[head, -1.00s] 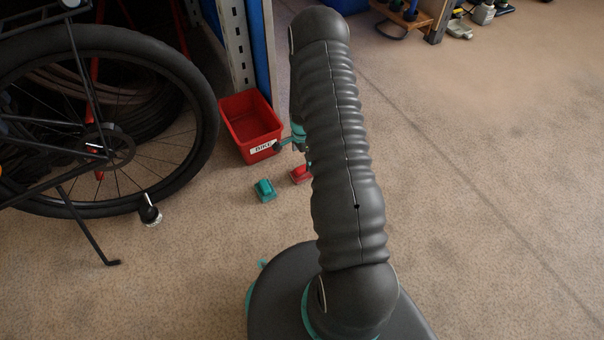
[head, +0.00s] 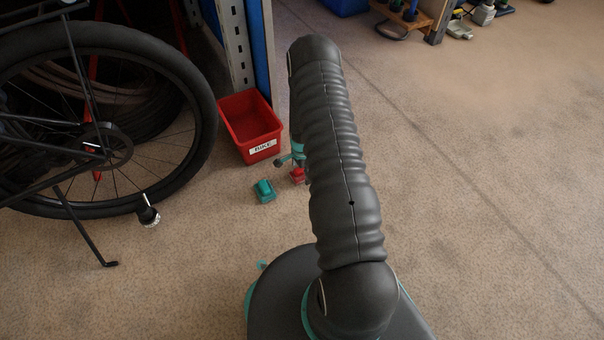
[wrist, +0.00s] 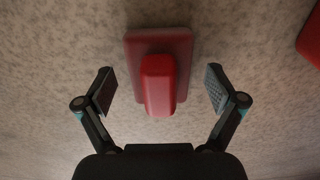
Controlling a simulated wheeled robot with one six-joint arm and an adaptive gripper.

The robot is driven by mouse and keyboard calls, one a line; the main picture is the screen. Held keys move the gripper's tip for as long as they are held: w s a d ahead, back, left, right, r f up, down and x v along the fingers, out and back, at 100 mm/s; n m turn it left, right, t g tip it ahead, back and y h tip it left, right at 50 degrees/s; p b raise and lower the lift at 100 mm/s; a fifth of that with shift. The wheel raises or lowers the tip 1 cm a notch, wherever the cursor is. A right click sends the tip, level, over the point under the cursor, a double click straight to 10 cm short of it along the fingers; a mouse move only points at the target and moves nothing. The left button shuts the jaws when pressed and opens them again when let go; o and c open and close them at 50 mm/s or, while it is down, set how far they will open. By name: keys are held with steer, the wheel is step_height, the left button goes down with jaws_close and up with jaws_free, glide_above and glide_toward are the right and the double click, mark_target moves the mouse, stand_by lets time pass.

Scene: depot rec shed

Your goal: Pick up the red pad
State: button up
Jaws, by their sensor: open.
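The red pad (wrist: 158,85) lies on the carpeted floor in the wrist view, a flat red base with a raised red ridge along its middle. My gripper (wrist: 160,90) is open, with one finger on each side of the ridge and clear gaps to both. In the head view the red pad (head: 297,176) shows only in part, beside my gripper (head: 290,160); my arm hides the rest of both.
A teal pad (head: 264,191) lies on the floor just left of the red pad. A red bin (head: 250,127) labelled BIKE stands behind them, by a shelf upright (head: 238,45). A bicycle wheel (head: 200,120) is at left.

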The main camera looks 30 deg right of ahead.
steer(key=c, duration=1.4)
steer(key=shift+o, duration=0.2)
steer(key=shift+r, duration=0.15)
step_height(320, 180, up, 4)
steer(key=shift+s+d+r+p, duration=0.1)
steer(key=shift+r+p, duration=0.15)
steer(key=shift+p, duration=0.25)
steer(key=s+d+r+p, duration=0.1)
steer(key=s+d+r, duration=0.5)
steer(key=s+d, duration=0.1)
steer(key=shift+s+d, duration=0.35)
steer(key=shift+s, duration=0.35)
steer(key=shift+r, duration=0.1)
